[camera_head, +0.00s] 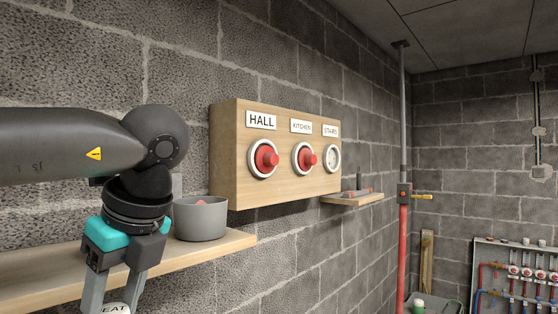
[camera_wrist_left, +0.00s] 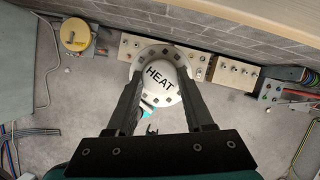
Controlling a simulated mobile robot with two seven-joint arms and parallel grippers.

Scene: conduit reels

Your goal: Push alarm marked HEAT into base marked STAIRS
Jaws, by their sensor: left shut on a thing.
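The white round alarm marked HEAT (camera_wrist_left: 160,76) is held between the two fingers of my left gripper (camera_head: 114,292). In the head view only the top of the alarm (camera_head: 115,308) shows at the bottom edge, with part of its lettering. The base marked STAIRS (camera_head: 333,158) is a white ring on the front of a wooden box on the wall, at the right end, under its label (camera_head: 331,131). My right gripper is not in view.
The wooden box (camera_head: 228,160) also carries the HALL base (camera_head: 263,158) and KITCHEN base (camera_head: 304,158), each with a red part sticking out. A grey bowl (camera_head: 201,220) stands on a wooden shelf (camera_head: 220,246). A small shelf (camera_head: 352,199) and a red pipe (camera_head: 403,250) are at right.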

